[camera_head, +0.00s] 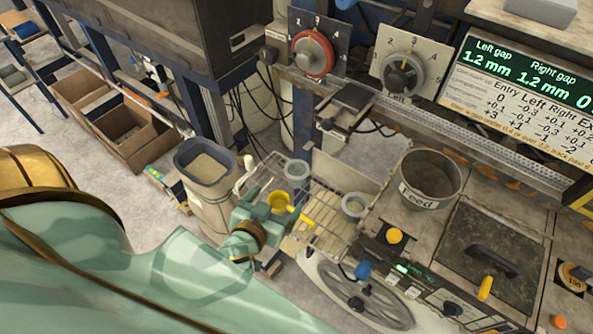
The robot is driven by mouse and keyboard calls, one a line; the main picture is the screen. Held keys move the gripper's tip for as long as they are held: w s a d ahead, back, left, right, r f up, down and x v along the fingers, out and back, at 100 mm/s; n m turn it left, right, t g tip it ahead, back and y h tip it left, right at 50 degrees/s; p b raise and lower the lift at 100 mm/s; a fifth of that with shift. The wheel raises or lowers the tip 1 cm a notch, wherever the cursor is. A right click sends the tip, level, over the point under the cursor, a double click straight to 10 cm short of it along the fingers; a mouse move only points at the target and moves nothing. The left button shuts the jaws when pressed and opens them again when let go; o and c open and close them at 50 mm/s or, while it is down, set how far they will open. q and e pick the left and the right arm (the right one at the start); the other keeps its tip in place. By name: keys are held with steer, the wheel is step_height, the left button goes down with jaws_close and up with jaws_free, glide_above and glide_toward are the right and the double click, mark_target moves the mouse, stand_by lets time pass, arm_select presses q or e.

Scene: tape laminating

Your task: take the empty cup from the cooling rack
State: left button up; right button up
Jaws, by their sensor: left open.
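The cooling rack (326,236) is a wire grid in the middle of the view, beside the machine. Two small grey cups stand on it: one at the back left (297,170) and one at the right edge (354,207). I cannot tell from here which of them is empty. My left gripper (294,211), green with yellow parts, is over the left part of the rack, between and in front of the cups. It is open and apart from both cups, and it hides some of the rack. My right gripper is not in view.
A round bin marked Feed (430,181) stands right of the rack, with a handled dark lid (491,262) beside it. A grey tub of grainy material (205,166) stands left of the rack. Dial panels and a gap display (520,75) are behind. Cardboard boxes (118,128) lie on the floor.

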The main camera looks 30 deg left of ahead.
arm_select(q)
glide_toward(300, 165)
steer(key=shift+w+f+n, duration=0.2)
steer(key=shift+w+f, duration=0.05)
steer(key=shift+w, duration=0.2)
steer(key=shift+w+f+n, duration=0.2)
steer(key=shift+w+f, duration=0.05)
steer(key=shift+w, duration=0.25)
steer(key=x, duration=0.5)
steer(key=shift+w+a+b, duration=0.1)
steer(key=shift+a+b, duration=0.1)
steer(key=shift+b, duration=0.2)
steer(key=shift+c, duration=0.7)
steer(key=c, duration=0.9)
